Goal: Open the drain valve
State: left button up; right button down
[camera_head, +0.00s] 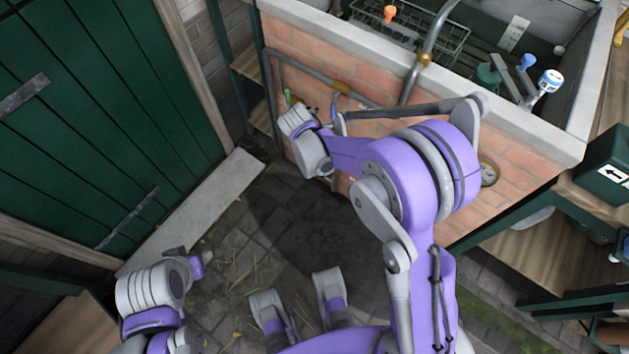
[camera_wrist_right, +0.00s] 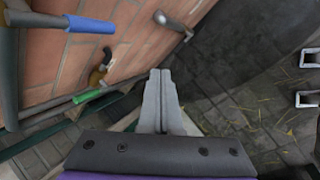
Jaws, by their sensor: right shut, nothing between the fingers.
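A green-handled lever valve with a brass body sits low on the brick wall in the right wrist view (camera_wrist_right: 92,95); its green handle also shows in the head view (camera_head: 287,97). A blue-handled lever (camera_wrist_right: 90,24) is above it, also seen in the head view (camera_head: 333,104). No label tells which is the drain valve. My right gripper (camera_wrist_right: 160,75) is shut and empty, to the right of the green handle and apart from it. In the head view my right arm hides most of it.
A grey pipe stub or handle (camera_wrist_right: 172,22) juts from the wall beyond my right gripper. A green door (camera_head: 95,120) is at left. Paved floor (camera_head: 235,265) is open between.

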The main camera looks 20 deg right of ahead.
pick_arm(q)
notch_tip(320, 180, down, 12)
jog(key=w+b, duration=0.1)
jog(key=b, duration=0.8)
jog(key=shift+w+f, duration=0.15)
pick_arm(e)
jog(key=w+a+f+n+h, duration=0.1)
jog(key=f+n, duration=0.4)
jog(key=f, duration=1.5)
jog(key=w+a+f+n+h, duration=0.1)
jog(key=w+f+n, duration=0.3)
jog(key=f, duration=1.7)
jog(key=shift+a+n+h, duration=0.3)
jog(key=shift+n+h, duration=0.2)
jog(key=shift+n, duration=0.4)
jog(key=shift+w+f, duration=0.1)
jog(key=shift+f, duration=0.05)
